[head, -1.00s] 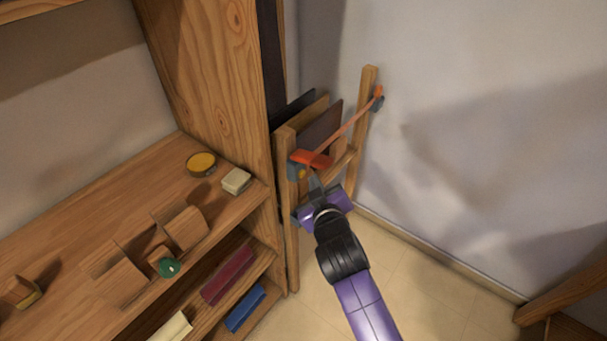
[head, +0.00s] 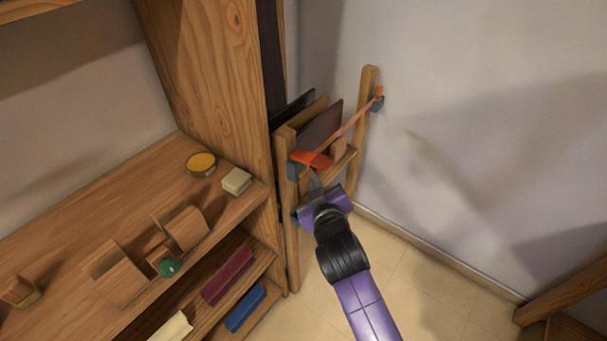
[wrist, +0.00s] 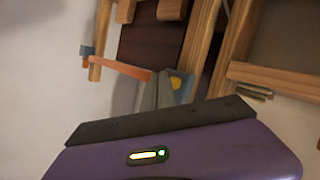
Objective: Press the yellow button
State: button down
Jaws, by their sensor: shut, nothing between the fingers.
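The yellow button (wrist: 175,83) is a small round spot on a blue-grey block in the wrist view. In the head view, the blue-grey block (head: 293,170) sits on the near wooden post under an orange piece (head: 312,160); I cannot make out the button there. My gripper (head: 314,181) is purple with grey fingers, shut and empty, just right of and below the block. In the wrist view, its grey fingertips (wrist: 158,78) lie immediately left of the button. I cannot tell whether they touch the block.
An orange bar (head: 350,124) runs from the near post to a second blue-grey block (head: 377,104) on the far post. Dark panels (head: 318,128) stand in the wooden rack. A wooden shelf (head: 120,232) with small objects is at left.

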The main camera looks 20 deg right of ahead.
jog(key=shift+w+a, duration=0.1)
jog(key=shift+w+a, duration=0.15)
jog(key=shift+w, duration=0.1)
jog(key=shift+w+a+b, duration=0.3)
jog(key=shift+w+b, duration=0.05)
jog(key=shift+w, duration=0.05)
dwell(0.9)
jog(key=shift+s+d, duration=0.1)
jog(key=shift+s, duration=0.05)
jog(key=shift+s+d+p, duration=0.4)
jog(key=shift+s+p, duration=0.1)
jog(key=shift+s, duration=0.1)
jog(key=shift+s+d, duration=0.1)
jog(key=s+d+p, duration=0.1)
jog(key=s, duration=0.1)
jog(key=s+d+p, duration=0.1)
jog(key=s, duration=0.1)
jog(key=shift+d, duration=0.4)
dwell(0.9)
